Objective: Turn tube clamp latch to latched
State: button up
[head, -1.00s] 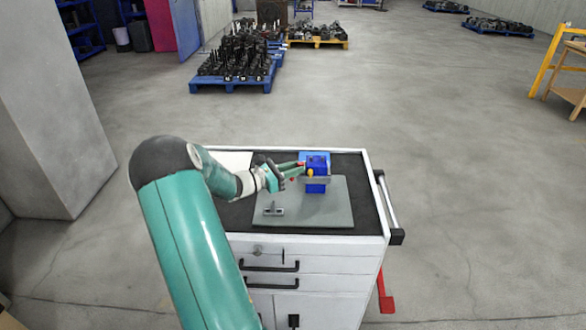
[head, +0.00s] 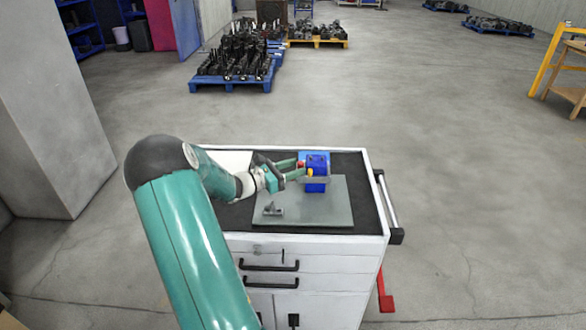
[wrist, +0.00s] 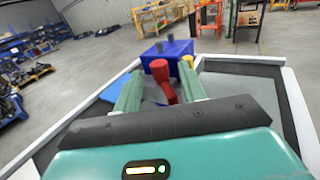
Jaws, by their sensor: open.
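The tube clamp is a blue block (head: 317,185) on a grey plate on top of the cabinet; it also shows in the wrist view (wrist: 178,46). A red lever, seemingly the latch, stands in front of the blue block in the wrist view (wrist: 162,78). A yellow knob (head: 309,172) sits beside it. My gripper (wrist: 161,76) is open, with its two green fingers on either side of the red lever. I cannot tell whether either finger touches it. In the head view my gripper (head: 300,170) reaches the clamp from the left and hides part of the lever.
The grey plate (head: 335,210) also carries a small grey metal piece (head: 273,210) at its front left. The white cabinet (head: 300,245) has a side handle (head: 388,205) on the right. Pallets with dark parts (head: 235,62) stand far back.

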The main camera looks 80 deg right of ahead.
jog(key=v, duration=1.3)
jog(key=shift+w+a, duration=0.2)
jog(key=shift+a, duration=0.05)
jog(key=shift+c, duration=0.2)
